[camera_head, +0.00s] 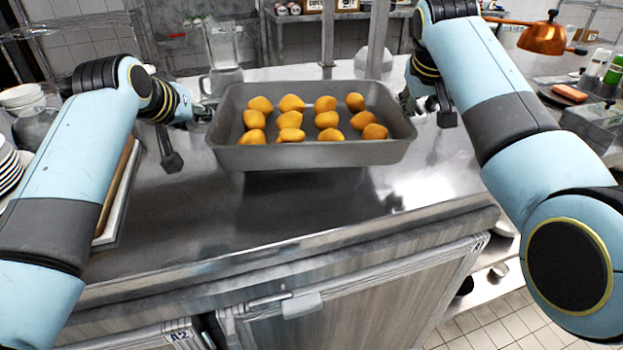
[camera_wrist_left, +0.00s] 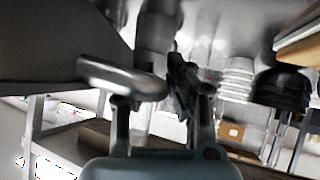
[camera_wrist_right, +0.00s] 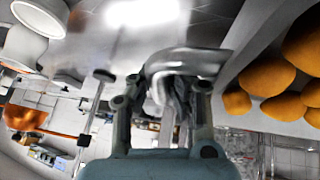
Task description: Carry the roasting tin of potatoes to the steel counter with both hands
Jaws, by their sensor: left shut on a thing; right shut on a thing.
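The grey roasting tin (camera_head: 310,157) with several golden potatoes (camera_head: 290,119) is level over the steel counter (camera_head: 240,215). A dark shadow lies below it, and it looks slightly raised off the top. My left gripper (camera_head: 203,112) is at the tin's left end, shut on its handle; the handle (camera_wrist_left: 122,78) shows between the fingers (camera_wrist_left: 160,95) in the left wrist view. My right gripper (camera_head: 408,102) is at the right end, partly hidden by the tin and my arm. In the right wrist view its fingers (camera_wrist_right: 165,95) are shut on the other handle (camera_wrist_right: 185,62).
A glass blender jug (camera_head: 222,55) stands behind the tin's left end. A board (camera_head: 120,190) and stacked plates (camera_head: 8,172) are at the left. The counter in front of the tin is clear.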

